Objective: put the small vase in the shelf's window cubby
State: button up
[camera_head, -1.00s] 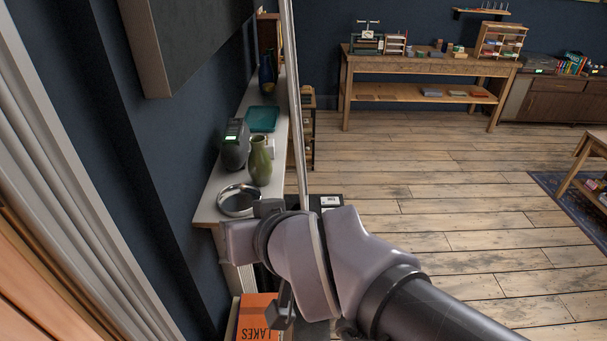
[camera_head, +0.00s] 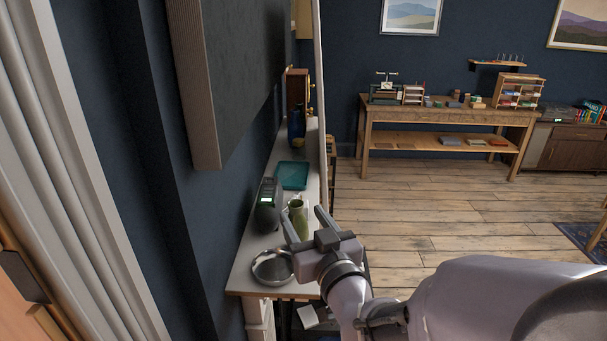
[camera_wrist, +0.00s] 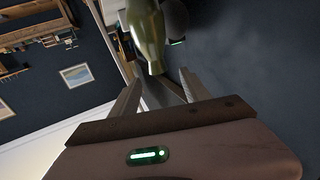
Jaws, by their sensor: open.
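A green vase (camera_head: 299,219) stands upright on the narrow white ledge (camera_head: 248,250) along the left wall. A dark blue vase (camera_head: 296,130) stands farther back on it; I cannot tell for sure which is the small vase. My gripper (camera_head: 303,213) is open, its fingers appearing on either side of the green vase. In the wrist view, the green vase (camera_wrist: 147,35) is just ahead of the open gripper (camera_wrist: 160,77), its narrow end near the fingertips. I cannot tell if they touch. I cannot make out a window cubby.
A round metal dish (camera_head: 272,267) lies on the ledge in front of the vase. A dark device (camera_head: 267,207) stands close on its left, and a teal tray (camera_head: 292,175) lies behind. A dark panel (camera_head: 222,75) overhangs from the wall.

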aim_at(294, 201)
jog(key=x, duration=0.4)
jog(key=p+x, duration=0.1)
jog(key=x, duration=0.4)
jog(key=shift+w+f, duration=0.2)
jog(key=shift+f, duration=0.05)
jog(key=shift+s+d+r, duration=0.1)
jog(key=shift+s+d, duration=0.05)
jog(key=shift+s, duration=0.05)
jog(key=shift+c, duration=0.4)
grip_shut()
